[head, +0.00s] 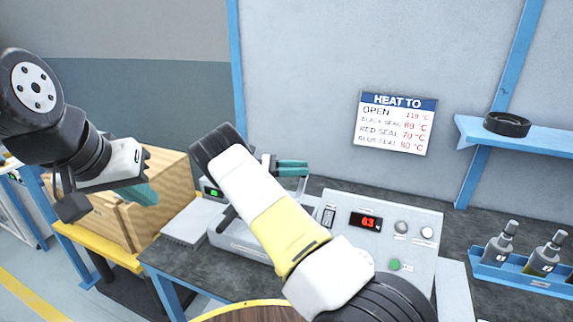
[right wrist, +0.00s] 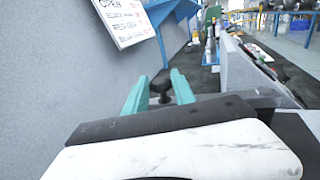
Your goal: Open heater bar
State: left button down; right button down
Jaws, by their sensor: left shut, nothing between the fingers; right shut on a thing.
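My right gripper (right wrist: 158,92) is shut on a black knob (right wrist: 161,86), which shows between its two teal fingers in the right wrist view. In the head view the right gripper's teal fingers (head: 292,168) point right above the bench machine. The machine's grey base (head: 243,243) shows behind my right arm, which hides most of the heater bar area, so I cannot tell how far the bar is raised. My left gripper (head: 140,194) is shut and empty, in front of the wooden box at left.
A control panel (head: 385,225) has a red display reading about 63, knobs and a green button. A "HEAT TO" sign (head: 396,122) hangs on the wall. A wooden box (head: 165,195) stands at left. Bottles in a blue tray (head: 520,278) and a shelf (head: 530,137) with a black ring are at right.

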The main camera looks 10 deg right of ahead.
jog(key=shift+r, duration=0.1)
jog(key=c, duration=1)
grip_release()
jog(key=shift+c, duration=0.2)
jog(key=v, duration=0.7)
jog(key=shift+w+a, duration=0.1)
jog(key=shift+a, duration=0.3)
